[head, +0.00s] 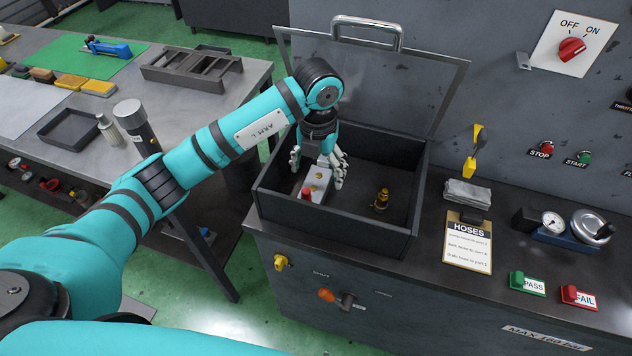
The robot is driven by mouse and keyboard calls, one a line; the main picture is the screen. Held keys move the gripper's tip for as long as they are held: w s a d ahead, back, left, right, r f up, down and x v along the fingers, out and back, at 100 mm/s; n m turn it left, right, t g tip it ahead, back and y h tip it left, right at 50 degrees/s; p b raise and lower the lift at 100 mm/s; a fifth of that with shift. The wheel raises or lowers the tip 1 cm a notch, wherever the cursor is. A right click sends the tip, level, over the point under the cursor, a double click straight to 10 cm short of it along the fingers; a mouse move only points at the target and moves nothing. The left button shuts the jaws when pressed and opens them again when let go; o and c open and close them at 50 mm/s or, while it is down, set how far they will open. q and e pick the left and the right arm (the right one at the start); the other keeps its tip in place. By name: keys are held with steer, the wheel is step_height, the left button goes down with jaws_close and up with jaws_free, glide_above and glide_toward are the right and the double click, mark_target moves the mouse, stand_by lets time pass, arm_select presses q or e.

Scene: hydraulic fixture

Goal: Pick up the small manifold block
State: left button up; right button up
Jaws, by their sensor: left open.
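The small manifold block (318,185) is a light silver-white block with a red cap and a brass-coloured port. It sits inside the dark open-topped box of the fixture, toward its left side. My left gripper (318,172) reaches down into the box from above. Its open fingers are around the block, one to each side. I cannot tell whether the fingers touch it. The gripper's palm hides part of the block's far end. My right gripper is not in the view.
A brass fitting (382,198) stands in the box to the right. A hoses clipboard (468,242) and a gauge (553,222) lie on the bench right. A grey side table (200,103) stands left.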

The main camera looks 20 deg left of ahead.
mark_target(316, 182)
arm_select(q)
steer(key=shift+f, duration=0.5)
steer(key=shift+w+f, duration=0.1)
steer(key=shift+f, duration=0.2)
steer(key=f, duration=0.1)
steer(key=f+p, duration=0.1)
steer(key=f, duration=0.1)
steer(key=f+p, duration=0.1)
steer(key=shift+w+a+f, duration=0.15)
steer(key=shift+w+a, duration=0.2)
steer(key=shift+a, duration=0.05)
steer(key=shift+f, duration=0.5)
steer(key=shift+w, duration=0.1)
steer(key=c, duration=1.3)
steer(key=shift+c, duration=1.1)
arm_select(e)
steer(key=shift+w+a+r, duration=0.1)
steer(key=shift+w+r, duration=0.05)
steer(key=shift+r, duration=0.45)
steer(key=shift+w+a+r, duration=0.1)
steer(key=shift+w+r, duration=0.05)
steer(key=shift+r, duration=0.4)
arm_select(q)
steer(key=shift+r, duration=0.1)
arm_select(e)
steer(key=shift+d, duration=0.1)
